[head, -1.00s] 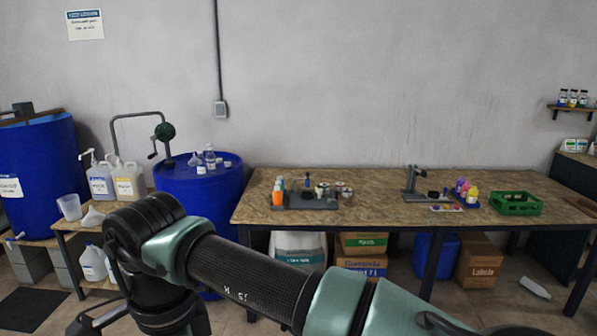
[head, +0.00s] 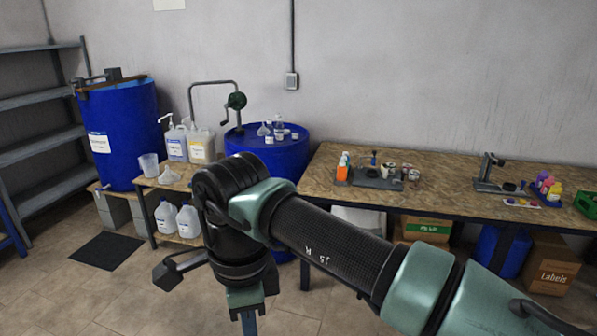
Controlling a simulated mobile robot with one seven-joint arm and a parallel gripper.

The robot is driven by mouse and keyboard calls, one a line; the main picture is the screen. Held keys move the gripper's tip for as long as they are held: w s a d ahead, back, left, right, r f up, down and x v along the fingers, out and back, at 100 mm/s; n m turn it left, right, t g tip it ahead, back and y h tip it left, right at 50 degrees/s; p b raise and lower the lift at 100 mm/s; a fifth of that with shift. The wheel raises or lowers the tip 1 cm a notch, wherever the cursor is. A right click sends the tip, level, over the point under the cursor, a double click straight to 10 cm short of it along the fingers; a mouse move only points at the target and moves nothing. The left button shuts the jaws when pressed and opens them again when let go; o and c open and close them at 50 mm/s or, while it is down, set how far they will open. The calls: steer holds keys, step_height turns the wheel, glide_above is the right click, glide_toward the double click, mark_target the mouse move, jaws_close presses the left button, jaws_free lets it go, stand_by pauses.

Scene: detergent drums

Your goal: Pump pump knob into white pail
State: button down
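Two pump-topped jugs stand on the low wooden table, and the white pump knob (head: 166,118) tops the left one. A second pump top (head: 187,121) rises beside it. A whitish translucent pitcher (head: 149,165) stands left of the jugs; I cannot tell whether it is the white pail. A white container (head: 358,217) shows partly under the long bench, behind my arm. My gripper (head: 180,266) shows as dark parts at the end of my arm, in front of the low table and apart from the pumps. Its fingers are not clear enough to tell open from shut.
A blue drum (head: 270,155) with a crank pump (head: 236,101) and small bottles stands right of the jugs. Another blue drum (head: 122,135) stands left. White jugs (head: 188,221) sit on the lower shelf. A dark mat (head: 107,250) lies on open floor.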

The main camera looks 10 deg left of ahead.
steer(key=shift+f, duration=0.15)
stand_by(0.5)
steer(key=shift+s+f+b, duration=0.1)
steer(key=shift+f+b, duration=4.65)
steer(key=shift+f, duration=1.1)
steer(key=shift+r+p, duration=3.95)
steer(key=shift+r, duration=2.1)
steer(key=shift+f+b, duration=4.55)
steer(key=shift+f, duration=1.45)
steer(key=shift+r+p, duration=4.05)
steer(key=shift+r, duration=1.95)
